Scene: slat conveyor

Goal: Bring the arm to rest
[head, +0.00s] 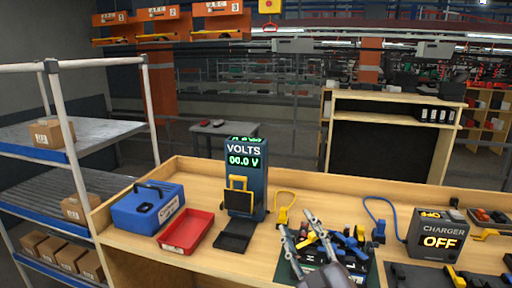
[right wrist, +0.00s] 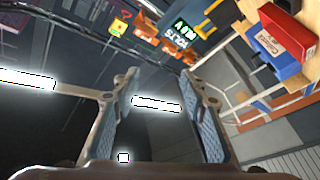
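My right gripper (head: 299,222) is raised in front of the workbench (head: 215,262), low and right of centre in the head view. Its two grey fingers point up and stand apart. In the right wrist view the gripper (right wrist: 163,82) is open, with blue-grey pads and nothing between them; dark ceiling and lights show through the gap. It hides part of a dark tray with blue, black and yellow pieces (head: 351,243). My left gripper is not in view.
On the bench stand a blue toolbox (head: 136,211), a red bin (head: 187,232), a volts meter (head: 255,178) with a black tray (head: 234,236) before it, and a charger (head: 424,230) reading OFF. A shelf rack with cardboard boxes (head: 53,133) stands at the left.

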